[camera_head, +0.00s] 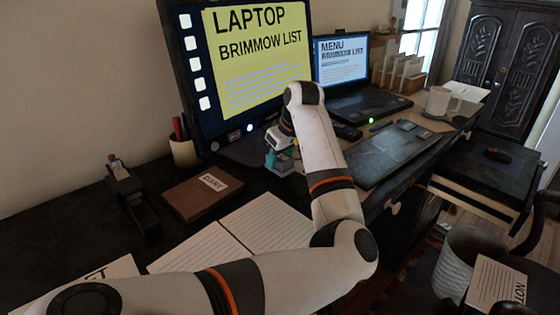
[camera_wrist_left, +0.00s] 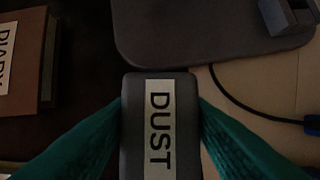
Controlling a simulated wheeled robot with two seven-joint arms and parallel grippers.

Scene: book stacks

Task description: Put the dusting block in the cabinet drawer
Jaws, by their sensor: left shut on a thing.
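The dusting block (camera_wrist_left: 159,151) is a dark grey block with a white DUST label, seen from above in the left wrist view. My left gripper (camera_wrist_left: 160,112) has its teal fingers on both sides of the block, shut on it. In the head view this gripper (camera_head: 282,158) points down at the desk in front of the large monitor. The block is mostly hidden there, and I cannot tell whether it touches the desk. A dark carved cabinet (camera_head: 508,62) stands at the far right. I cannot make out an open drawer. My right gripper is not in view.
A brown diary (camera_head: 202,193) lies left of the gripper, and an open notebook (camera_head: 262,222) lies nearer. The monitor base (camera_wrist_left: 215,28) is close behind the block. A laptop (camera_head: 370,105), a dark pad (camera_head: 392,157) and a mug (camera_head: 440,101) stand to the right.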

